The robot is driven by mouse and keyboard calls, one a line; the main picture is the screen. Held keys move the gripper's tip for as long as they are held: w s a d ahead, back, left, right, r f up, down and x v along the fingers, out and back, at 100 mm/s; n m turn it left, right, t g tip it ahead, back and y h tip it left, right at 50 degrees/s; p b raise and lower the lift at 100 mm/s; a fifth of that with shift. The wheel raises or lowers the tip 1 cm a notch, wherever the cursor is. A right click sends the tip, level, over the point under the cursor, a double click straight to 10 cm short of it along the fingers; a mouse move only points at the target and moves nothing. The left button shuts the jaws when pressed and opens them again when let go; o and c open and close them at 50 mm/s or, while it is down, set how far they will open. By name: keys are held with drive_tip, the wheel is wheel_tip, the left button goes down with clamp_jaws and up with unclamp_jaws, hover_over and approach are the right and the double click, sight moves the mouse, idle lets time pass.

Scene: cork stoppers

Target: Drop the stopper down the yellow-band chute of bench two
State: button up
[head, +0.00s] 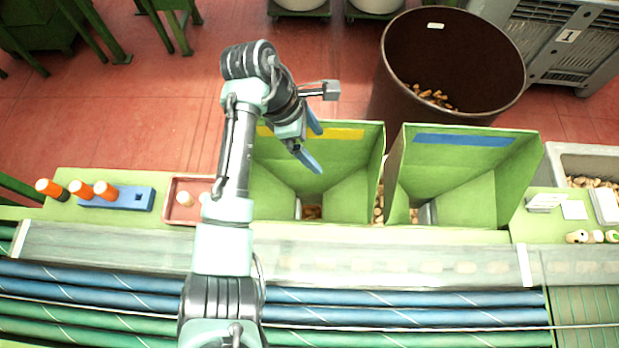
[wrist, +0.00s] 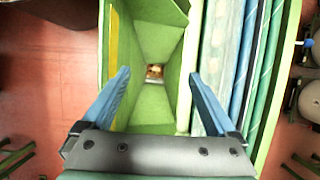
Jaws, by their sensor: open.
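The yellow-band chute (head: 345,155) is the left of two green funnels on the bench, with a yellow stripe (head: 335,133) on its far wall. My gripper (head: 314,148) is over it, open and empty. In the wrist view my gripper's blue fingers (wrist: 158,75) stand wide apart on either side of the chute's mouth (wrist: 150,112). Brown cork (wrist: 154,71) shows through the opening at its bottom; I cannot tell whether it is one stopper or several. One stopper (head: 185,199) is in a small red tray (head: 178,216) left of the chute, partly beside my arm.
The blue-band chute (head: 465,175) stands to the right. A dark brown barrel (head: 400,100) with corks is behind it. A blue block (head: 122,197) and orange-topped items (head: 104,190) are at left. White cards (head: 573,210) and several stoppers (head: 590,237) are at right. Rollers run along the front.

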drive_tip(key=v, duration=1.3)
